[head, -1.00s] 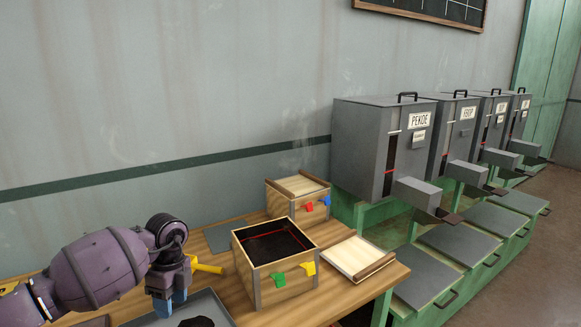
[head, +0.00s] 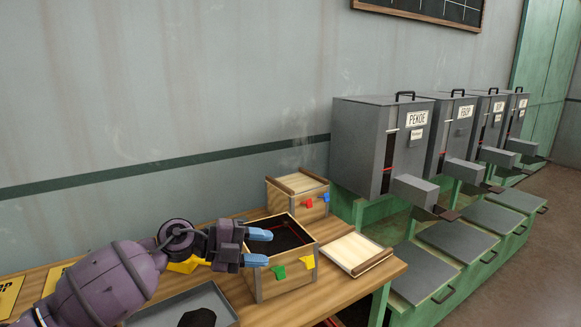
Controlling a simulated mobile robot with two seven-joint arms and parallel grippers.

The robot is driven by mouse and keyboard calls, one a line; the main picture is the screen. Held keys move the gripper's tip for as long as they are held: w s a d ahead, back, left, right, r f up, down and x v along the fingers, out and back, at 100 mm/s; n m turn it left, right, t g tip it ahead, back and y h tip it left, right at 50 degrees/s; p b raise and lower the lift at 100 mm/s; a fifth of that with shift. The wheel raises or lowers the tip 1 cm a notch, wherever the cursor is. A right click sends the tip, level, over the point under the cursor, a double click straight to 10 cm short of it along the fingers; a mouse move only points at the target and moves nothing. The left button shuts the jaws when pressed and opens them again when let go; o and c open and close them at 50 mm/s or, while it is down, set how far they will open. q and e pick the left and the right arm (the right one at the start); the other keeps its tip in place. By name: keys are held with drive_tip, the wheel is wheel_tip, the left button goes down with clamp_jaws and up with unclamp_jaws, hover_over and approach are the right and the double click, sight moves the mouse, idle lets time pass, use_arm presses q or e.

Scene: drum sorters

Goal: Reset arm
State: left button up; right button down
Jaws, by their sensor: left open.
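My left gripper (head: 259,247) is in the head view at the lower left, its blue fingertips apart and pointing right. It is open and holds nothing that I can see. Its fingers overlap the left side of an open wooden box (head: 298,283) with dark contents; I cannot tell if they touch it. The left arm is bent at the wrist, with the purple forearm coming from the lower left. My right gripper is not in view.
A grey tray (head: 226,309) with a dark pile lies below the gripper. A lid (head: 352,252) lies right of the open box, and a closed wooden box (head: 302,206) stands behind. Grey labelled dispensers (head: 358,146) stand at right. A yellow item (head: 186,265) is partly hidden behind my wrist.

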use_arm(q)
drive_tip(key=s+a+f+n+t+y, duration=0.45)
drive_tip(key=a+f+n+t, duration=0.3)
drive_tip(key=n, duration=0.35)
drive_tip(key=s+a+f+n+t+y, duration=0.4)
drive_tip(key=a+f+n+t+y, duration=0.3)
drive_tip(key=n, duration=0.5)
drive_tip(key=s+a+f+n+g+y, duration=0.1)
drive_tip(key=s+a+f+n+g, duration=0.2)
drive_tip(key=s+f, duration=0.6)
drive_tip(key=s+a+f+n+g+y, duration=0.2)
drive_tip(key=s+f, duration=0.6)
drive_tip(key=s, duration=0.7)
drive_tip(key=shift+a+f+n+g, duration=0.4)
drive_tip(key=shift+a+n+g, duration=0.4)
drive_tip(key=shift+n, duration=0.2)
drive_tip(key=shift+y, duration=0.25)
